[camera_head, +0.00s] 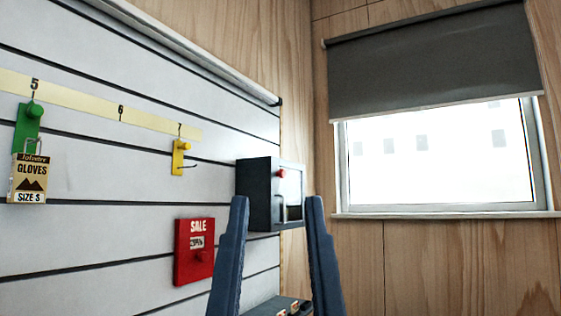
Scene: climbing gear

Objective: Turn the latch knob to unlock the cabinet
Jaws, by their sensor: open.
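A small dark grey cabinet (256,182) is fixed to the slatted wall in the middle of the head view. Its lighter front face carries a round red latch knob (281,173) near the upper left and a vertical handle below it. My gripper (277,200) is in the foreground with its two blue fingers spread wide and nothing between them. In the picture the fingertips flank the lower part of the cabinet, below the red knob. I cannot tell how far they are from it. The lower edge of the cabinet front is partly hidden by the right finger.
A glove pack (30,180) hangs from a green hook (27,125) at left. A yellow hook (180,158) and a red SALE sign (194,250) are on the slatted wall left of the cabinet. A window (440,155) with a grey blind (430,65) is at right.

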